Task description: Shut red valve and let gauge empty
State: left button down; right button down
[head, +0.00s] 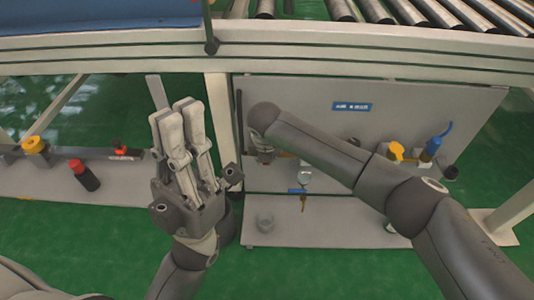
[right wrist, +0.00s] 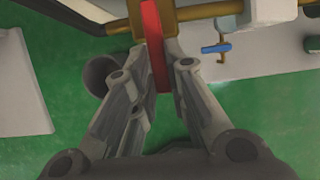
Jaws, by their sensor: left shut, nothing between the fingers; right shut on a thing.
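The red valve handle (right wrist: 154,45) is a flat red bar on a brass body (right wrist: 183,14) in the right wrist view. My right gripper (right wrist: 156,62) is shut on this handle, one finger on each side. In the head view my right forearm hides the valve, and most of that gripper is hidden. A small round pale gauge (head: 305,177) stands on the panel, above a small brass tap with a blue lever (head: 297,190); its dial is too small to read. My left gripper (head: 180,108) is shut and empty, in front of the frame post left of the panel.
The grey panel (head: 430,105) has a blue label and carries yellow (head: 396,151) and blue (head: 436,142) handles at right. A roller conveyor beam (head: 360,50) runs above. A black-and-red fitting (head: 84,175) and a yellow knob (head: 34,145) are at left. Green floor is open in front.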

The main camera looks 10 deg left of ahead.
jog(key=shift+a, duration=0.15)
dwell(0.4)
jog(key=c, duration=1.4)
grip_release()
jog(key=shift+c, duration=0.2)
jog(key=shift+r, duration=0.1)
jog(key=a+v, duration=0.1)
jog(key=v, duration=1)
jog(key=shift+s+d+r, duration=0.3)
jog(key=shift+d+r, duration=0.05)
jog(key=shift+d, duration=0.15)
